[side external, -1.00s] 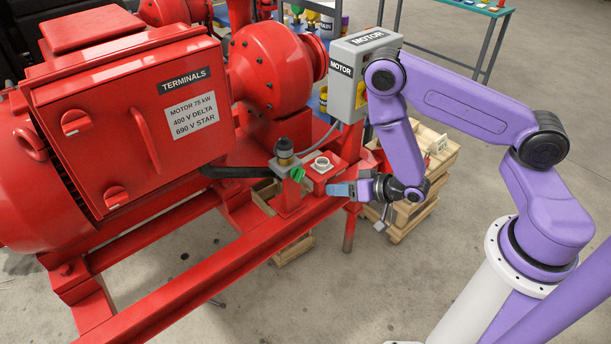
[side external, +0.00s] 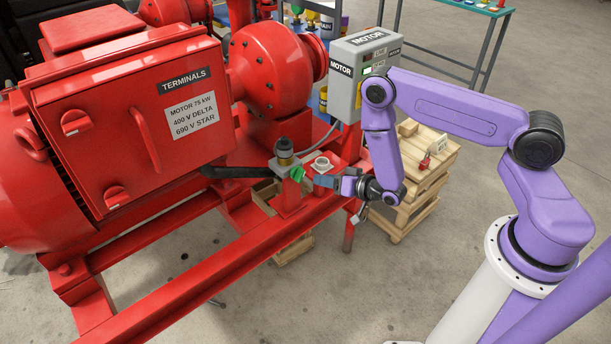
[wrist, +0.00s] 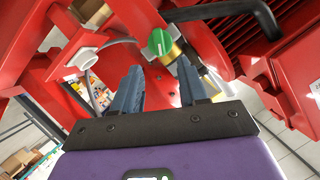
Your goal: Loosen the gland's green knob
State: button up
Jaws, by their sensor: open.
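The green knob (side external: 297,174) sits on the side of the gland (side external: 284,152), a dark-capped fitting with a brass-coloured body on a red post of the skid. In the wrist view the green knob (wrist: 159,42) shows face-on with a pale bar across it, beyond the fingertips. My gripper (side external: 322,181) is just right of the knob and apart from it. In the wrist view my gripper (wrist: 157,78) has its two blue-grey fingers spread, with nothing between them. A black cable or handle (side external: 238,172) meets the gland from the left.
A white round fitting (side external: 321,164) stands on a red block beside the gland, close to my gripper. The red terminal box (side external: 150,120) fills the left. A grey MOTOR box (side external: 362,75) stands behind my arm, and wooden pallets (side external: 420,180) lie on the floor.

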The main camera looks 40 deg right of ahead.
aim_at(303, 175)
jog(key=x, duration=0.8)
jog(key=shift+w, duration=0.15)
jog(key=shift+c, duration=0.3)
grip_shut()
